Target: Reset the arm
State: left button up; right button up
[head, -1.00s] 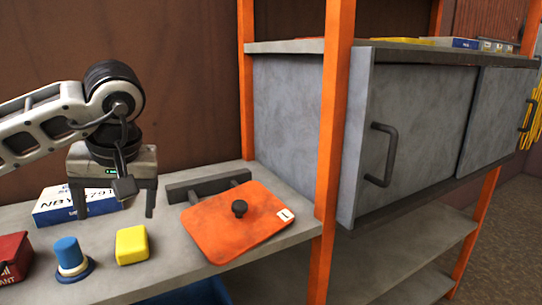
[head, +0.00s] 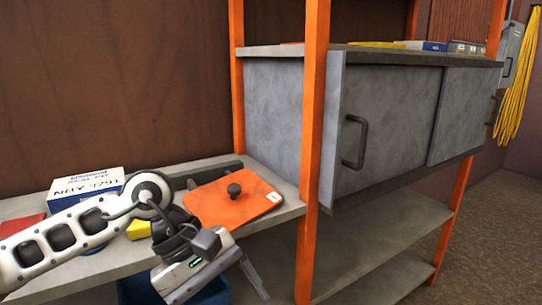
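My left gripper (head: 212,285) hangs low at the bottom of the head view, in front of the workbench edge and above a blue bin (head: 205,292). It is tilted. One finger shows at the outer right end of its body, so it looks open, with nothing seen in it; the other finger is out of sight. My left arm (head: 70,238) reaches in from the left and covers part of the bench. My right gripper is not in view.
On the bench (head: 270,222) lie an orange plate with a black knob (head: 232,205), a mostly covered yellow block (head: 138,230), a white-and-blue box (head: 88,188) and a red box (head: 20,224). An orange post (head: 314,120) and a grey cabinet (head: 390,120) stand to the right.

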pick_arm(q)
jog(key=s+d+r+n+h, duration=0.3)
jog(key=d+n+h, duration=0.2)
jog(key=n+h, duration=0.2)
jog(key=s+d+r+n+h, duration=0.2)
jog(key=d+r+n+h, duration=0.1)
jog(key=d+n+h, duration=0.4)
jog(key=w+a+f+n+t+y, duration=0.5)
jog(key=n+t, duration=0.5)
jog(key=n, duration=0.7)
jog(key=w+a+f+n+t+y, duration=0.3)
jog(key=a+f+n+t, duration=0.3)
jog(key=n+t, duration=0.7)
jog(key=s+a+f+n+g+y, duration=0.4)
jog(key=s+f+n+g, duration=0.1)
jog(key=f+n, duration=0.4)
jog(key=s+a+f+n+g+y, duration=0.5)
jog(key=s+f+n, duration=0.2)
jog(key=f+n, duration=0.3)
jog(key=shift+s+a+f, duration=0.15)
jog(key=shift+s+f, duration=0.1)
jog(key=shift+f, duration=0.65)
jog(key=shift+c, duration=0.3)
